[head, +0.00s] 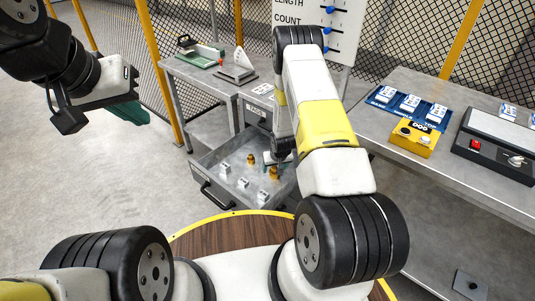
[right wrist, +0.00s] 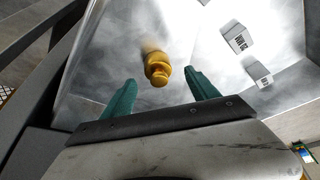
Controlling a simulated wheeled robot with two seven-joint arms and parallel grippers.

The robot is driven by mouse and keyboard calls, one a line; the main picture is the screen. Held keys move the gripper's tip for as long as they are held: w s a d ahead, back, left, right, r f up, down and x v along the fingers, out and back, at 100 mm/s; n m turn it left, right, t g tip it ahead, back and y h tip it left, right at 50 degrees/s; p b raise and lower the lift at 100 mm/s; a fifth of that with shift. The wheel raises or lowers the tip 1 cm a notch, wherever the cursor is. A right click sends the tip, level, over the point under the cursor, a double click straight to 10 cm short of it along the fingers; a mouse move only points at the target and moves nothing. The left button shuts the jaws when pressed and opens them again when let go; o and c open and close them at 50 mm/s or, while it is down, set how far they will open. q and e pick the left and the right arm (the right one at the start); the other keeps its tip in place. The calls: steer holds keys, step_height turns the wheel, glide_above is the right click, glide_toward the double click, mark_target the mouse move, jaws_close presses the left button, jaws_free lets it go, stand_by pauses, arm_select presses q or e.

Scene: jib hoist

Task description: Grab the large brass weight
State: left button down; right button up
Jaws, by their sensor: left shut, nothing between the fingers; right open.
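Two brass weights stand in the open grey drawer in the head view, one further back (head: 251,159) and one nearer (head: 274,174). I cannot tell for sure which is the large one. My right gripper (head: 275,160) reaches down into the drawer beside them. In the right wrist view one brass weight (right wrist: 157,69) stands upright just beyond the gap between the open teal fingers (right wrist: 160,95), with nothing held. The other weight is not seen there. My left gripper (head: 130,112) is shut and empty, raised at the upper left, far from the drawer.
The drawer (head: 215,193) also holds several small white labelled blocks (head: 242,183); two show in the right wrist view (right wrist: 237,38). Its walls rise around the gripper. A bench at right carries a blue tray (head: 384,97), a yellow box (head: 411,139) and a control panel (head: 492,143).

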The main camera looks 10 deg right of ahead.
mark_target(274, 168)
steer(key=x, duration=0.4)
steer(key=shift+w+d+f, duration=0.1)
steer(key=shift+w+d, duration=0.05)
steer(key=shift+c, duration=0.4)
jaws_close()
